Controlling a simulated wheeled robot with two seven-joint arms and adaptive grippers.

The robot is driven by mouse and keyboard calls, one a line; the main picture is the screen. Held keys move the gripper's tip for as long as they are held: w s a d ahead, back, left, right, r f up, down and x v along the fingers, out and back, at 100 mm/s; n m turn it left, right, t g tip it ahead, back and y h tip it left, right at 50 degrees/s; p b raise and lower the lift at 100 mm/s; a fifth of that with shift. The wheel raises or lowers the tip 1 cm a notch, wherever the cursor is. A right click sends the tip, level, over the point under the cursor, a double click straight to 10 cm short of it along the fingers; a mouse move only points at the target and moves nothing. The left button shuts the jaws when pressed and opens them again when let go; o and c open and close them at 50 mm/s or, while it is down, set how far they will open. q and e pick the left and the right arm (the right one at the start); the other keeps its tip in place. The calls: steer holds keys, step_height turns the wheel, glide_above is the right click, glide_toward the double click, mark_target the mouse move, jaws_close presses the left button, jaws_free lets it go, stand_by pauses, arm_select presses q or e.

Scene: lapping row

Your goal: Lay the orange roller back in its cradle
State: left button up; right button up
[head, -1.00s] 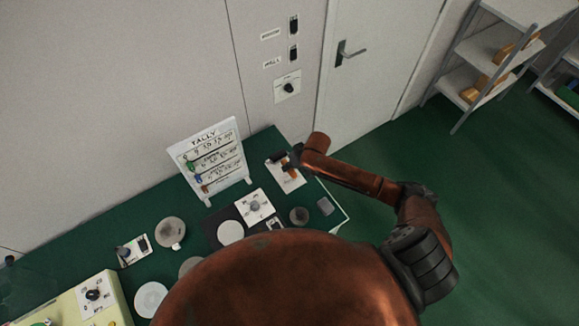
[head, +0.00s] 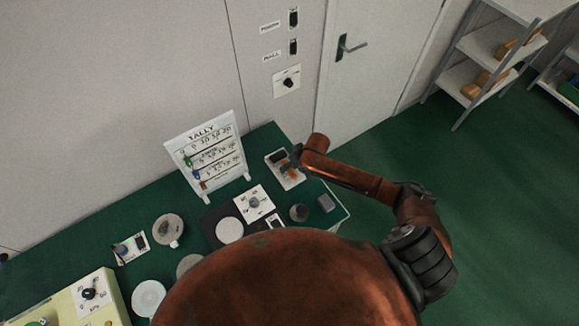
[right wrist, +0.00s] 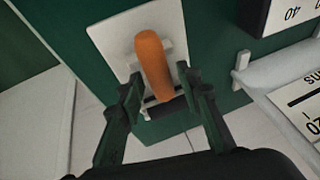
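The orange roller (right wrist: 152,66) lies over a small white cradle on a white plate (right wrist: 110,38) in the right wrist view. My right gripper (right wrist: 160,78) has its two fingers apart, one on each side of the roller's near part. A gap shows on the right side; contact on the left side is hard to tell. Whether the roller is fully seated is also hard to tell. In the head view the roller (head: 291,171) is a small orange spot on the plate (head: 281,181), beside my right gripper (head: 294,159). My left gripper is not in view.
A white tally board (head: 205,155) stands to the left on the green bench. A wall and door (head: 375,60) rise behind.

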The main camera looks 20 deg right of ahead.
steer(key=shift+o, duration=0.7)
steer(key=shift+s+r, duration=0.1)
steer(key=v, duration=1.1)
steer(key=shift+r, duration=0.4)
steer(key=shift+d, duration=0.15)
